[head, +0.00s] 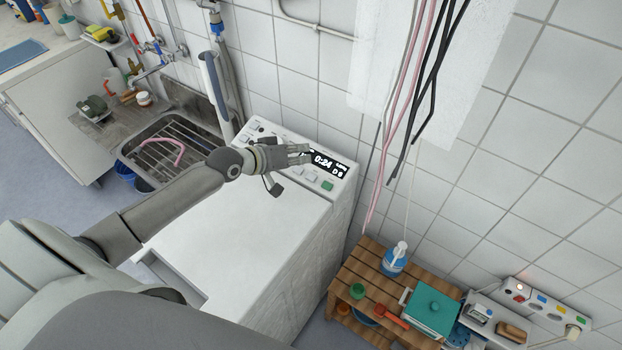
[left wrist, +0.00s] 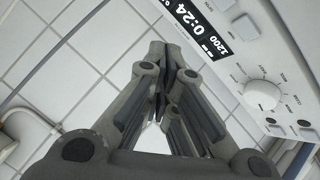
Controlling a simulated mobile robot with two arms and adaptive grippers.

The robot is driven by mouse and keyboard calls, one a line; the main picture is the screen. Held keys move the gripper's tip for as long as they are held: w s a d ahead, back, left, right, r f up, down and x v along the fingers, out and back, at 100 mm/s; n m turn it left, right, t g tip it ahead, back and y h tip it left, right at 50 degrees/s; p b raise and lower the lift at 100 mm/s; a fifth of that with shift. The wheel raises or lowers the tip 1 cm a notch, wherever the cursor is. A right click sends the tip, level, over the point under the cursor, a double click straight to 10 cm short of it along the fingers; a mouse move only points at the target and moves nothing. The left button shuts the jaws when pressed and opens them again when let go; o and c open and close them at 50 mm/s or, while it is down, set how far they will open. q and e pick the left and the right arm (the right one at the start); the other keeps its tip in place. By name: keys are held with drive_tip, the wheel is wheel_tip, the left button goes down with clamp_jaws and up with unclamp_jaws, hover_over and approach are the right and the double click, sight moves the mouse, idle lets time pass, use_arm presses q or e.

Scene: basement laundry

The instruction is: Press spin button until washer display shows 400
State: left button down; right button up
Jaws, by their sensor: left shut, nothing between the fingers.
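In the left wrist view the display (left wrist: 202,22) reads 0:24 and 1200. White buttons show beside it, one near the display's end (left wrist: 247,27), and a round white knob (left wrist: 262,95) sits further along the panel. A green button (head: 327,186) is at the panel's right end. My left gripper (head: 306,154) is shut and empty, over the panel beside the display; I cannot tell whether it touches. My right gripper is out of view.
Pink and black cables (head: 412,90) hang right of the washer. A wooden slatted stand (head: 350,272) with a blue bottle (head: 395,260) and a teal box (head: 430,309) is at lower right. A metal sink (head: 160,150) lies left, with a grey vertical pipe (head: 213,85) beside it.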

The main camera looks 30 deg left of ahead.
use_arm(q)
drive_tip(key=b, duration=0.6)
hover_over(307, 177)
drive_tip(key=f, duration=0.6)
drive_tip(key=shift+s+a+f, duration=0.1)
drive_tip(key=shift+s+f, duration=0.15)
drive_tip(key=shift+w+f, duration=0.1)
drive_tip(key=shift+f, duration=0.2)
drive_tip(key=shift+w+f+b, duration=0.1)
drive_tip(key=shift+f+b, duration=0.25)
drive_tip(key=shift+b, duration=0.05)
